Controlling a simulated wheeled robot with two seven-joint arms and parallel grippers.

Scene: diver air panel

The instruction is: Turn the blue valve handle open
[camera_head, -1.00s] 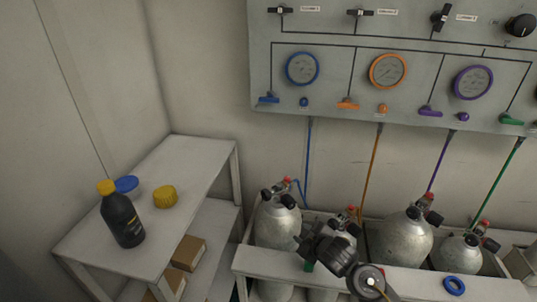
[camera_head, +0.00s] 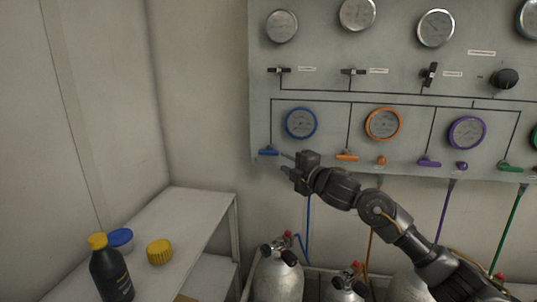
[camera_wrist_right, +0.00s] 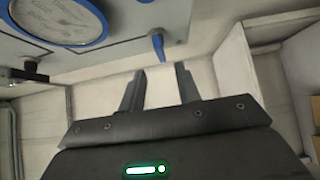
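The blue valve handle (camera_head: 268,152) sits at the lower left of the grey panel, lying roughly level. It also shows in the right wrist view (camera_wrist_right: 158,45), just beyond the fingertips and roughly in line with the gap. My right gripper (camera_head: 284,163) is just right of the handle and slightly below it in the head view. In the wrist view its two fingers (camera_wrist_right: 160,84) are apart with nothing between them. The blue-ringed gauge (camera_head: 300,123) is above and right of the handle. My left gripper is not in view.
An orange handle (camera_head: 346,156) and a purple handle (camera_head: 428,162) sit further right on the panel (camera_head: 262,100). Gas cylinders (camera_head: 278,279) stand below. A white shelf (camera_head: 190,215) at left holds a dark bottle (camera_head: 110,275) and a yellow cap (camera_head: 159,251).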

